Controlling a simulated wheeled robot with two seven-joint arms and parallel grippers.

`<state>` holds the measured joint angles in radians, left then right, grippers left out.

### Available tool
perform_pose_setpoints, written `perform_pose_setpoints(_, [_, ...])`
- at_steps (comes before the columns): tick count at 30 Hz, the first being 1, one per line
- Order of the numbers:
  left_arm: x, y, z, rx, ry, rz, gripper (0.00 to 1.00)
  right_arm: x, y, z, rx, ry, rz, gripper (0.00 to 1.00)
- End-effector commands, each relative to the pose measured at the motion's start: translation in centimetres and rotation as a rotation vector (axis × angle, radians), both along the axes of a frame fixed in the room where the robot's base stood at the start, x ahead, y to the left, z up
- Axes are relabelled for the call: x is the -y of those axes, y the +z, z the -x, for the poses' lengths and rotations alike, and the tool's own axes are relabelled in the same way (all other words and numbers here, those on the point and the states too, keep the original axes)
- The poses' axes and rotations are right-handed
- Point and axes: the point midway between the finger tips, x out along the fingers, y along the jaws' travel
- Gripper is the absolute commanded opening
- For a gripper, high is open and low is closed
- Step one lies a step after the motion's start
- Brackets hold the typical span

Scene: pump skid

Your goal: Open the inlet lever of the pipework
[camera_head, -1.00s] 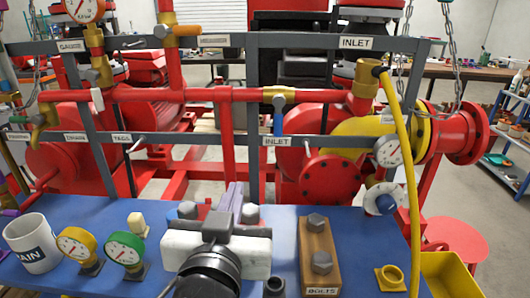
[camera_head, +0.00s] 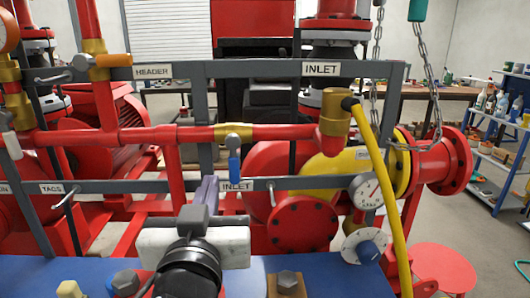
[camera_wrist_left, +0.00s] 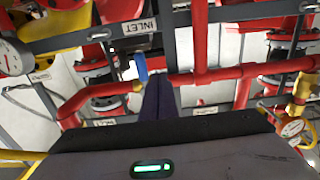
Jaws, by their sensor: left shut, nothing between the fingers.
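The inlet lever is a blue handle (camera_head: 234,169) on a brass valve (camera_head: 234,132) in the red horizontal pipe. It hangs straight down, across the pipe, above the lower INLET label (camera_head: 236,186). My left gripper (camera_head: 208,183) is shut and empty, its purple-grey fingers pointing up and forward. In the head view its tips are just left of the lever and slightly lower. In the left wrist view the fingers (camera_wrist_left: 158,92) are together, beside the blue handle (camera_wrist_left: 141,67), with a small gap showing. My right gripper is not in view.
Grey frame bars (camera_head: 290,68) cross above and below the pipe. A yellow hose (camera_head: 385,190) hangs at the right, near a white gauge (camera_head: 366,191). A hanging chain (camera_head: 434,100) is farther right. A blue bench top (camera_head: 52,268) lies below, with a bolt block (camera_head: 287,283).

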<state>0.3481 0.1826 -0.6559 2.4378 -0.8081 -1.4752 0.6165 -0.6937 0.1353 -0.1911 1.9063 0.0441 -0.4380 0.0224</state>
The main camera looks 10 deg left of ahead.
Motion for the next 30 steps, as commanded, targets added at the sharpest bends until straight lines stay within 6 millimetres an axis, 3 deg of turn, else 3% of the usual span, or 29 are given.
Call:
perform_pose_setpoints(7, [-0.5,0.0,-1.7,0.001,0.001,-0.002,0.0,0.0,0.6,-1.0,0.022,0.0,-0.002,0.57])
perform_pose_setpoints(26, [-1.8,0.0,-6.0,0.0,0.001,-0.002,0.0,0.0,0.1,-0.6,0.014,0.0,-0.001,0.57])
perform_pose_setpoints(30, [-1.0,-0.6,-6.3,0.0,-0.002,-0.001,0.0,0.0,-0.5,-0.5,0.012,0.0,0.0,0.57])
